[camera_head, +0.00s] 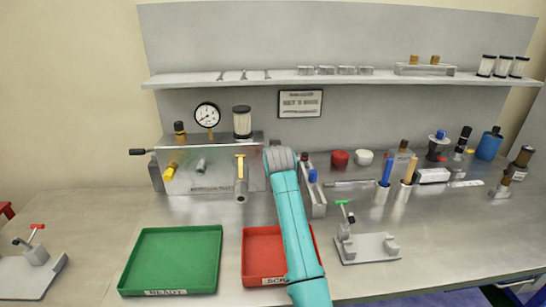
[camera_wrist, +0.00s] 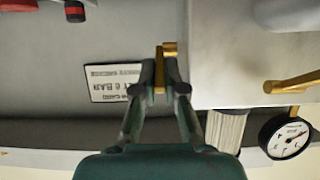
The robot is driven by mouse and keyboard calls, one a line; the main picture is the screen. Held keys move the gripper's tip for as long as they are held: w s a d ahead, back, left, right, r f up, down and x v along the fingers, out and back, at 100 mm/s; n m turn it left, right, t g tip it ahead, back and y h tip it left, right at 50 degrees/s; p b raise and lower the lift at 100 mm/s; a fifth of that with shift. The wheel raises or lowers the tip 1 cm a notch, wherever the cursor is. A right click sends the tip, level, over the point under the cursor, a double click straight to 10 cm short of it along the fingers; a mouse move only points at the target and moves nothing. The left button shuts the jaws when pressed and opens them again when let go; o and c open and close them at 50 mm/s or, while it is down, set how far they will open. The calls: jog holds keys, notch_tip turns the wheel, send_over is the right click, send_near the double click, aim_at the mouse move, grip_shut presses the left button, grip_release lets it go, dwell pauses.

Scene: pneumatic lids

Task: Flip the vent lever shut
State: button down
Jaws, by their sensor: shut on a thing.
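The grey valve box (camera_head: 212,150) stands at the back left of the bench with a gauge and a filter on top. In the wrist view its grey face (camera_wrist: 240,50) fills the upper right. My gripper (camera_wrist: 161,78) is shut on a small brass-coloured lever (camera_wrist: 169,48) just beyond the box's end. Part of the lever shows between the fingertips and part sticks out past them. I take it for the vent lever; its label and its exact angle cannot be told. In the head view my arm hides the fingers and this lever.
The pressure gauge (camera_head: 207,115) and filter (camera_head: 242,122) stand on the box. A yellow handle (camera_head: 240,166) and a black-knobbed lever (camera_head: 138,152) project from it. A green tray (camera_head: 128,276) and a red tray (camera_head: 249,254) lie in front. A shelf (camera_head: 200,80) runs above.

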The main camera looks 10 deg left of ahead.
jog(key=shift+w+a+r+g+h, duration=0.1)
jog(key=shift+w+r+g+h, duration=0.15)
jog(key=shift+g, duration=0.35)
jog(key=shift+w+r+g+h, duration=0.1)
jog(key=shift+r+g, duration=0.25)
jog(key=shift+g, duration=0.25)
jog(key=c, duration=1.5)
grip_release()
jog(key=shift+f, duration=0.1)
